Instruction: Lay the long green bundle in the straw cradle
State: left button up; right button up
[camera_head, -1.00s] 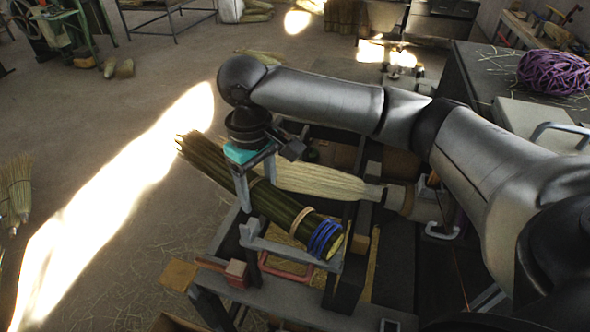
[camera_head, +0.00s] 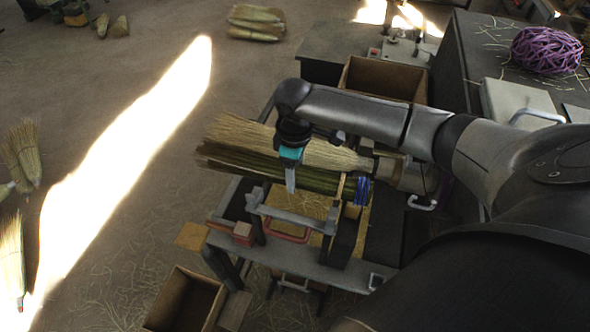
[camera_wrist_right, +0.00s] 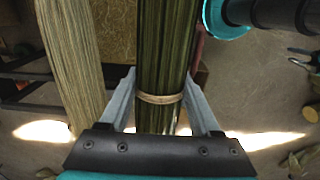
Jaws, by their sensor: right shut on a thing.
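The long green bundle (camera_head: 325,181) has a tan band and blue bands near its right end in the head view. My right gripper (camera_head: 291,184) is shut around it from above. The right wrist view shows the green bundle (camera_wrist_right: 165,55) between the two grey fingers, with a tan band close to them. The bundle lies nearly level across the picture, beside a pale straw bundle (camera_head: 335,156). A straw-covered bed (camera_head: 300,203), perhaps the straw cradle, shows below the bundle in the head view. Whether the bundle touches it is unclear. My left gripper is out of view.
A grey bracket (camera_head: 290,219) and red handle (camera_head: 290,238) stand at the bench front. A dark wooden bar (camera_head: 342,238) stands right of them. Open boxes sit behind (camera_head: 385,80) and at front left (camera_head: 187,302).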

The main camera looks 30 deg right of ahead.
notch_tip(320, 180, down, 8)
jog(key=b, duration=0.5)
jog(key=shift+f, duration=0.1)
dwell(0.4)
jog(key=o, duration=1.5)
notch_tip(320, 180, up, 15)
jog(key=shift+w+r, duration=0.1)
jog(key=shift+r, duration=0.05)
jog(key=shift+a, duration=0.15)
